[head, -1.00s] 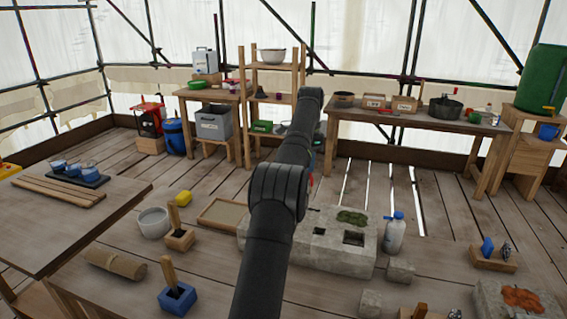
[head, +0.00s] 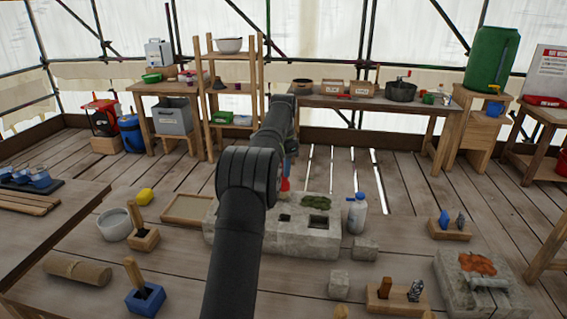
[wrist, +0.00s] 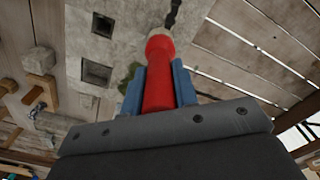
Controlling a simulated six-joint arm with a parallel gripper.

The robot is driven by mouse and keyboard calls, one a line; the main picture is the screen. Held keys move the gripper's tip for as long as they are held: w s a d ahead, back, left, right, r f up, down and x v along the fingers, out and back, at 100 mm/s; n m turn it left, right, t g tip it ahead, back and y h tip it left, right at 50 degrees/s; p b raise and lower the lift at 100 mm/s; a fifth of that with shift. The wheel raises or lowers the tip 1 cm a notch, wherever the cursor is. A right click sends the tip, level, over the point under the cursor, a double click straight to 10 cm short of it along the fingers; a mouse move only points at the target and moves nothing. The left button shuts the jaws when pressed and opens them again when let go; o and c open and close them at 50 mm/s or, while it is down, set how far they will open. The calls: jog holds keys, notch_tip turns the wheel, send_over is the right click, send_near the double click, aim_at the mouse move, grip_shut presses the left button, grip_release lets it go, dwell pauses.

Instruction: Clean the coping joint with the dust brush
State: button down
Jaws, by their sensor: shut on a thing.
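My gripper (wrist: 158,85) has blue fingers shut on a red-handled tool (wrist: 160,70). The grey stone coping (head: 250,240) lies on the floor, with square sockets and a green moss patch (head: 317,202) on top. In the wrist view the tool is over or near the stone (wrist: 125,45); contact is not clear. In the head view my arm hides most of the gripper and part of the coping.
A white bottle with a blue cap (head: 357,215) stands at the coping's right end. Small stone blocks (head: 365,249) lie in front. A sand-coloured tray (head: 187,208) is left. A stone with an orange patch (head: 475,264) lies right. Wooden and blue tool holders (head: 145,299) stand nearby.

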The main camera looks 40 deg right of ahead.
jog(key=shift+f, duration=0.8)
dwell(0.6)
jog(key=shift+w+a, duration=0.1)
dwell(0.4)
jog(key=shift+w+a, duration=1)
jog(key=shift+w+a, duration=2.1)
jog(key=shift+w+a, duration=0.1)
jog(key=shift+w+a, duration=0.95)
jog(key=shift+w, duration=0.05)
jog(key=w+a, duration=0.4)
jog(key=shift+a, duration=0.15)
